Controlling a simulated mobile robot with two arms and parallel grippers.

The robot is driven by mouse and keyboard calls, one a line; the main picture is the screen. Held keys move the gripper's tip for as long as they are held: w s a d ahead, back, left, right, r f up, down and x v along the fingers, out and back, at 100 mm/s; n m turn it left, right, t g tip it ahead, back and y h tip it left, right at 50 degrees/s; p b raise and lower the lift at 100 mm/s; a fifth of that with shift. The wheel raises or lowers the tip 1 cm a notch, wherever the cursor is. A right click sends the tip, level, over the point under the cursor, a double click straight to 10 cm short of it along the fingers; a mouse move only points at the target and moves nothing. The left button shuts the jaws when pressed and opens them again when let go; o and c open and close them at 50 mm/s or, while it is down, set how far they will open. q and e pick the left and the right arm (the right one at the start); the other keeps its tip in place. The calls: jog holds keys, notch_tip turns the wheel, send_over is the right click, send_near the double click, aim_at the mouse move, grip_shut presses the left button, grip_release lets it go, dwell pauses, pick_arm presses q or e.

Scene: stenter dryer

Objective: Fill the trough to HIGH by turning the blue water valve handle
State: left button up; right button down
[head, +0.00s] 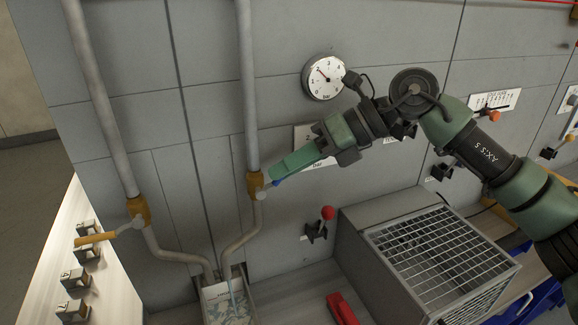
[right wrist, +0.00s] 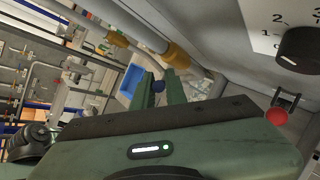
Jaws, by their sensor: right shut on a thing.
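The blue water valve handle (head: 276,183) shows as a small blue piece at the brass valve body (head: 254,184) on the right-hand pipe. My right gripper (head: 273,178) reaches in from the right and is shut on the handle. In the right wrist view the blue handle end (right wrist: 158,87) sits between the two green fingers (right wrist: 162,92); most of it is hidden. The trough (head: 249,303) stands below the two pipe ends. Bluish-white patterning shows inside it, but I cannot read the level. My left gripper is not in view.
A second valve with an orange handle (head: 95,238) is on the left pipe. A pressure gauge (head: 323,77) is on the wall above. A red-knobbed lever (head: 327,213), a grated box (head: 440,262) and a red object (head: 342,309) stand right of the trough.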

jog(key=c, duration=1.4)
grip_release()
jog(key=shift+c, duration=0.2)
jog(key=shift+d+r, duration=0.15)
jog(key=shift+d, duration=0.1)
jog(key=b+v, duration=0.2)
jog(key=v, duration=0.5)
jog(key=shift+b, duration=0.35)
jog(key=shift+r, duration=0.15)
